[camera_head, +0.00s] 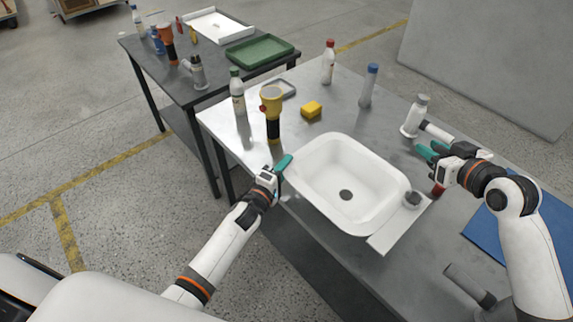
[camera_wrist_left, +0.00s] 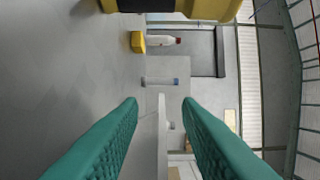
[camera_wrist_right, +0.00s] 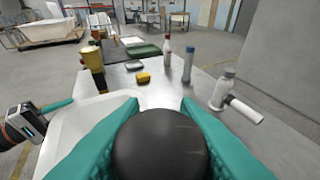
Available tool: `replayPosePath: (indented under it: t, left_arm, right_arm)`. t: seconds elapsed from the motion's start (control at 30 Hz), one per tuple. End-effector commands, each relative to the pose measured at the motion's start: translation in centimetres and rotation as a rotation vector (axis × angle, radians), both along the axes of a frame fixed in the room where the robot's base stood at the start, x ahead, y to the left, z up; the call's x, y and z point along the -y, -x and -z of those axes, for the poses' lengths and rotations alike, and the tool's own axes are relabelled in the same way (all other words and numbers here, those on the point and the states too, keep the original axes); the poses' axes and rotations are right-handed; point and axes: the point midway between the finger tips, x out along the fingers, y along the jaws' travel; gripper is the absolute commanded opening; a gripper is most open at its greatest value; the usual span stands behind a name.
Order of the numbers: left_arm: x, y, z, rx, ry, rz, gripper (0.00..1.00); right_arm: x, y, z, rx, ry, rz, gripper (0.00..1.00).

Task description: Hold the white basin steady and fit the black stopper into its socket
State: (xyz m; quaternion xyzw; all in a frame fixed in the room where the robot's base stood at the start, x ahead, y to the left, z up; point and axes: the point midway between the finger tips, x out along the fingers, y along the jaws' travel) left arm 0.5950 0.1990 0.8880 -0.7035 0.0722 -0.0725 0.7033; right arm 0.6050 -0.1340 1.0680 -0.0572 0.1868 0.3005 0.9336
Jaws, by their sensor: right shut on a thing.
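The white basin (camera_head: 318,160) stands on the grey metal table with a dark round drain hole (camera_head: 345,195) in its floor. My left gripper (camera_head: 283,166) is at the basin's left rim. In the left wrist view its teal fingers are apart, with the thin white rim (camera_wrist_left: 162,140) between them and gaps on both sides. My right gripper (camera_head: 432,151) is to the right of the basin, above the table. In the right wrist view it is shut on the black stopper (camera_wrist_right: 160,145), a dark rounded piece. A white plate (camera_head: 385,240) with a dark grey round piece (camera_head: 412,199) lies at the basin's right.
A yellow-topped tool (camera_head: 272,105), a yellow block (camera_head: 312,109) and several bottles stand behind the basin. A white fitting (camera_head: 415,116) stands near my right gripper. A blue mat (camera_head: 530,250) and a grey cylinder (camera_head: 468,285) are at the right front.

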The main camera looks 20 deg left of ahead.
Motion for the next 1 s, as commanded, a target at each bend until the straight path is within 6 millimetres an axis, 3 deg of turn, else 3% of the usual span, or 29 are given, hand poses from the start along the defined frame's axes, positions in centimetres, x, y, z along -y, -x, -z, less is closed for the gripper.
replayPosePath:
  t: [0.4,0.47,0.6,0.77,0.93,1.0]
  left_arm:
    - [0.19,-0.96,0.04,-0.001,0.0,0.0,0.31]
    - [0.19,-0.96,0.03,-0.001,0.0,0.0,0.24]
    - [0.2,-0.95,0.03,-0.001,0.0,0.0,0.01]
    - [0.21,-0.94,0.03,-0.001,0.0,0.0,0.0]
    - [0.21,-0.94,0.04,-0.001,0.0,0.0,0.28]
    - [0.21,-0.94,0.04,-0.001,0.0,0.0,0.33]
  right_arm:
    - [-0.01,0.0,-0.02,0.0,0.0,0.0,0.07]
    - [0.0,-0.01,-0.02,0.0,0.0,0.0,0.07]
    - [0.0,-0.01,-0.02,0.0,0.0,0.0,0.07]
    - [0.0,-0.01,-0.02,0.0,0.0,0.0,0.07]
    - [0.0,-0.01,-0.02,0.0,0.0,0.0,0.07]
    - [0.0,-0.01,-0.02,0.0,0.0,0.0,0.07]
